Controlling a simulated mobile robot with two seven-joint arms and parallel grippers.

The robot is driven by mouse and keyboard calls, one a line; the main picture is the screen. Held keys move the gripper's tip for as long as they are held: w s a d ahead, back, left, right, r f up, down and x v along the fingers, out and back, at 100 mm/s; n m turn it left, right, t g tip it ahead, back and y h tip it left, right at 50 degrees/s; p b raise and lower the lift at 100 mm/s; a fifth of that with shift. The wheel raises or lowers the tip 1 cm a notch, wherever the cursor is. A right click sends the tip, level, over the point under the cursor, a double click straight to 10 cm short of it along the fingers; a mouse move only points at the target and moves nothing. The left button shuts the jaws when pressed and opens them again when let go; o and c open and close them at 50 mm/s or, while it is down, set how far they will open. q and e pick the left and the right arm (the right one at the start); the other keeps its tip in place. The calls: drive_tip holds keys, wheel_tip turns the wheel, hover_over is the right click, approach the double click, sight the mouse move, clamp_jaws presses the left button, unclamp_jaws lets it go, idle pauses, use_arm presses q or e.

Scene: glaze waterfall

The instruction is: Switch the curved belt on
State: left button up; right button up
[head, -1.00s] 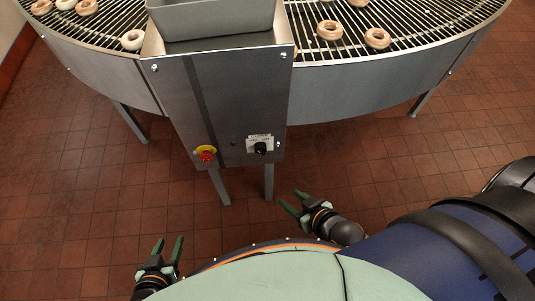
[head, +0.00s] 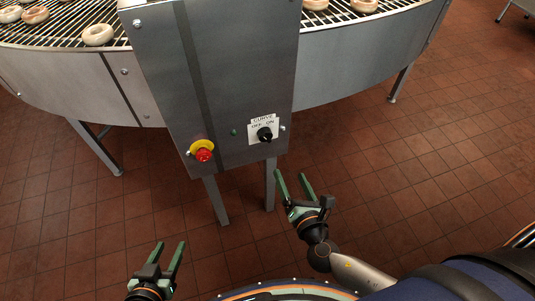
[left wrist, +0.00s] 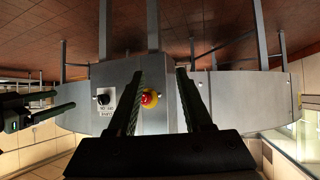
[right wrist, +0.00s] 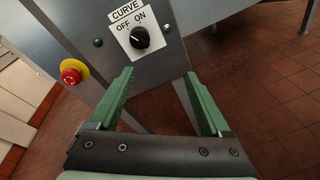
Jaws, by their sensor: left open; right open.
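The black rotary knob (head: 265,134) sits on a white plate marked CURVE, OFF and ON, low on the grey control panel (head: 220,70). The right wrist view shows the knob (right wrist: 139,38) close up; I cannot clearly tell which label it points to. My right gripper (head: 292,177) is open and empty, below and slightly right of the knob in the head view, apart from it. My left gripper (head: 170,249) is open and empty, lower left of the panel. The left wrist view shows the knob (left wrist: 103,98) upside down.
A red emergency button (head: 203,151) on a yellow ring sits left of the knob. A small dark green lamp (head: 234,132) lies between them. The curved conveyor (head: 350,60) carries several rings. Metal legs (head: 216,200) stand below the panel; the tiled floor is clear at right.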

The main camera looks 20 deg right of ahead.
sight(267, 139)
drive_tip(key=w+n+b, duration=0.1)
drive_tip(key=w+n, duration=0.1)
drive_tip(key=w, duration=0.2)
drive_tip(key=w+a+n+t+b, duration=0.1)
drive_tip(key=w+n, duration=0.1)
drive_tip(key=w, duration=0.2)
drive_tip(key=w+a+n+t+y, duration=0.1)
drive_tip(key=w, duration=0.3)
drive_tip(key=shift+w+a+r+n+b, duration=0.1)
drive_tip(key=shift+w+r+n+b, duration=0.2)
drive_tip(key=shift+w+n+b, duration=0.1)
use_arm(q)
drive_tip(key=shift+w+r+m+t+h, duration=0.15)
drive_tip(key=shift+w+r+m+t, duration=0.05)
drive_tip(key=shift+w+r+t, duration=0.6)
drive_tip(key=shift+w+r+m+t+h, duration=0.2)
drive_tip(key=shift+w+r+t, duration=0.3)
drive_tip(key=shift+w+r, duration=0.35)
use_arm(e)
drive_tip(key=shift+w, duration=0.45)
use_arm(q)
drive_tip(key=shift+w+f, duration=0.1)
use_arm(e)
clamp_jaws()
